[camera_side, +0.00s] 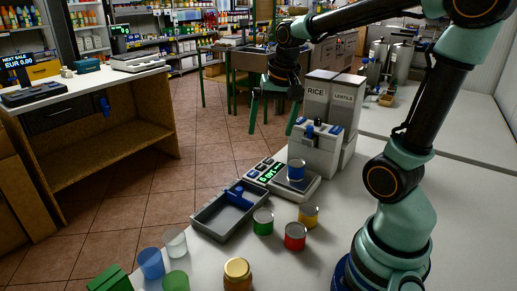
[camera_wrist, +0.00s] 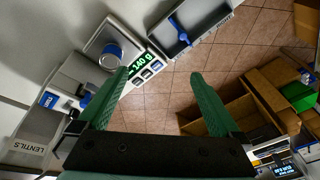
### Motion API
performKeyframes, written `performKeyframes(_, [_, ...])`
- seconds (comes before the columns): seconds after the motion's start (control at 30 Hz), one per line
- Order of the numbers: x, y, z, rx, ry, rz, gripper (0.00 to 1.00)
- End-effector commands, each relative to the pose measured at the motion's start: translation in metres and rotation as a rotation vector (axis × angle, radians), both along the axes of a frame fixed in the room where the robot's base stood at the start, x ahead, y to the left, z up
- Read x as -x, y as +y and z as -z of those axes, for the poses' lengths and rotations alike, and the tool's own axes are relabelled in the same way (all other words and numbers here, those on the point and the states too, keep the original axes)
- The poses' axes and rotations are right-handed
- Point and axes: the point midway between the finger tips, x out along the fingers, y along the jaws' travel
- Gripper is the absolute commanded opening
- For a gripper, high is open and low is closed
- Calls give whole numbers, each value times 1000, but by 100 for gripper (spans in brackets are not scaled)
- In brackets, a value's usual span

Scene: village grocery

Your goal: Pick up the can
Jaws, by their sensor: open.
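A blue can (camera_side: 296,171) stands upright on the weighing scale (camera_side: 305,188). In the wrist view the blue can (camera_wrist: 111,56) sits on the scale pan, left of my left finger's tip. My gripper (camera_side: 271,130) is open and empty, pointing down, above and behind the scale in the side view.
A grey tray (camera_side: 211,224) holding a blue-handled item (camera_side: 239,198) lies left of the scale. RICE (camera_side: 316,97) and LENTILS (camera_side: 345,100) containers and a white box (camera_side: 315,150) stand behind it. A jar (camera_side: 237,274) and several cups are at the front edge.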

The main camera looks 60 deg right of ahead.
Motion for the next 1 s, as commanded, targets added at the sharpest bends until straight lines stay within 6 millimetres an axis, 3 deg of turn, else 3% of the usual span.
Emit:
performKeyframes(0.03, [-3, -21, 7, -29, 34, 121, 100])
performKeyframes(0.2, [-4, -79, 29, -109, 114, 495, 100])
performKeyframes(0.4, [3, -124, 51, -164, 173, 783, 100])
performKeyframes(0.63, [7, -135, 69, -179, 193, 866, 100])
performKeyframes(1.0, [7, -134, 123, -178, 190, 862, 100])
